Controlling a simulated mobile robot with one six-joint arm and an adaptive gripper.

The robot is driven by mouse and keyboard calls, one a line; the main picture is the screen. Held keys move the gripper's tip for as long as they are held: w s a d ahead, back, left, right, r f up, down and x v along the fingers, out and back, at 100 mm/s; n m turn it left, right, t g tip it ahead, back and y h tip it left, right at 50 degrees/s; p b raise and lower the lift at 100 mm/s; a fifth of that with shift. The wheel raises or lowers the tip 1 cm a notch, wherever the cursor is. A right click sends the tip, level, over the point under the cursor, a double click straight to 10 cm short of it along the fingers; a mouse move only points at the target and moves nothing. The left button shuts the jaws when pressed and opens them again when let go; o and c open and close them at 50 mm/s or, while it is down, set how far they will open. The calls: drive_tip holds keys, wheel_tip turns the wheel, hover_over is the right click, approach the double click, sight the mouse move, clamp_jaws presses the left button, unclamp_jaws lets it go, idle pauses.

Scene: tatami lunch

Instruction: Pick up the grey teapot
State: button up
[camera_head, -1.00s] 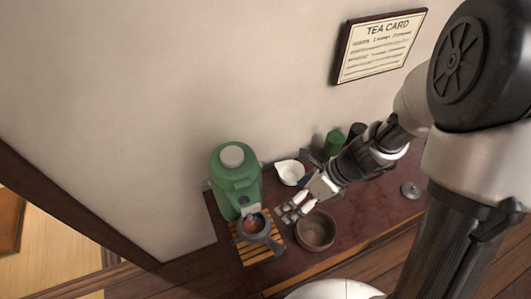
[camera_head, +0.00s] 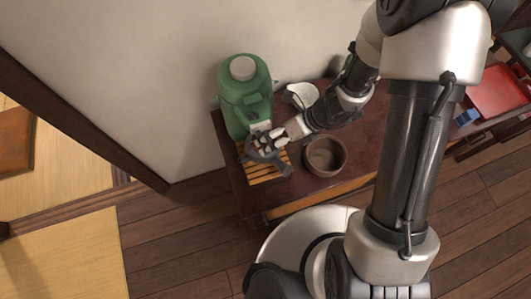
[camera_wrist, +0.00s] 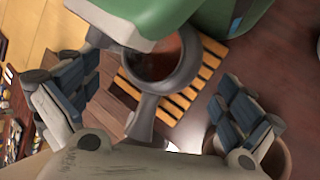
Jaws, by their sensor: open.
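The grey teapot (camera_wrist: 170,84) sits on the slatted wooden tray under the spout of the green dispenser. Its open top shows reddish-brown tea, and its side handle (camera_wrist: 144,118) points toward my gripper in the wrist view. In the head view the teapot (camera_head: 264,157) is partly covered by my gripper (camera_head: 272,141). In the wrist view my gripper (camera_wrist: 145,104) is open, one finger on each side of the teapot and its handle, and I cannot tell whether either touches it.
The green dispenser (camera_head: 243,94) stands behind the teapot against the wall. The slatted tray (camera_head: 262,176) lies under it. A brown bowl (camera_head: 325,155) is close at right, and a white pouring bowl (camera_head: 301,94) stands behind. A red item (camera_head: 497,92) is at far right.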

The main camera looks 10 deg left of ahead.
sight(263, 158)
drive_tip(key=b+x, duration=0.2)
drive_tip(key=x, duration=0.3)
drive_tip(key=shift+s+d+f+b, duration=0.15)
drive_tip(key=shift+b, duration=0.2)
drive_tip(key=c, duration=1.4)
drive_tip(key=shift+o, duration=0.2)
